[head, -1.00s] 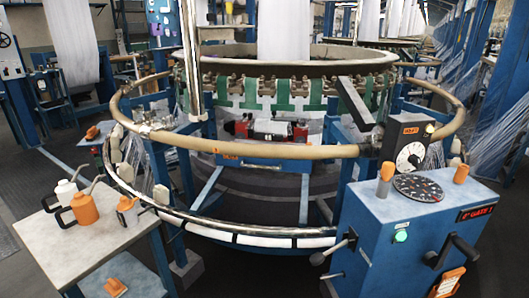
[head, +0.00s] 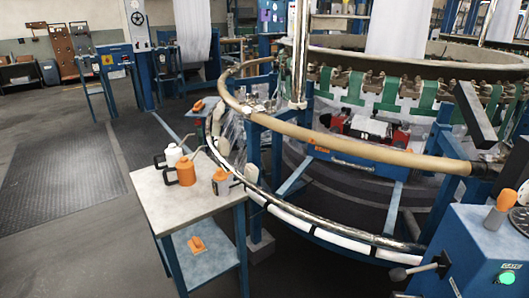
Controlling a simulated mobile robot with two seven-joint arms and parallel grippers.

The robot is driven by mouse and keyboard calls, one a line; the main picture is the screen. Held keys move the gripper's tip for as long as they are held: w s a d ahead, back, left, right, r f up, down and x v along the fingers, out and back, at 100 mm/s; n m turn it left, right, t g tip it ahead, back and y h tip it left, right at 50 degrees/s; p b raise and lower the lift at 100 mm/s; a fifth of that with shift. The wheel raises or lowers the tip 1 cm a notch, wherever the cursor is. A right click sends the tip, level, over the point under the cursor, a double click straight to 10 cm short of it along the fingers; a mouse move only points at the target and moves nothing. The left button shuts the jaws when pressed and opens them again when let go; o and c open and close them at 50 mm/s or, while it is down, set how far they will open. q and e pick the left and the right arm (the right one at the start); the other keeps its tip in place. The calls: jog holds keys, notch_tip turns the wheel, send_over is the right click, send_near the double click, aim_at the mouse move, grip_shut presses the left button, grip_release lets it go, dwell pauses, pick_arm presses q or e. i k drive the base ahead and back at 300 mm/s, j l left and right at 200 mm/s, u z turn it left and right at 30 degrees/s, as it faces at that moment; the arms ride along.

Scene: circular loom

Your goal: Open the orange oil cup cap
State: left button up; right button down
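Several orange things show in the head view, and I cannot tell for sure which is the oil cup cap. An orange knob-like piece (head: 507,201) stands upright on top of the blue control box (head: 470,245) at the right. An orange can with a spout and black handle (head: 184,174) stands on the small grey-topped table (head: 180,207). A small grey container with an orange top (head: 221,181) stands to its right. Neither of my grippers is in view.
A white can (head: 173,154) stands behind the orange one. An orange item (head: 197,245) lies on the table's blue lower shelf. The loom's tan ring rail (head: 340,144) and lower metal ring (head: 330,237) curve between table and control box. Floor at the left is open.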

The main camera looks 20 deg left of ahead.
aim_at(220, 175)
jog(key=j+z, duration=0.4)
jog(key=j, duration=1)
jog(key=k, duration=0.05)
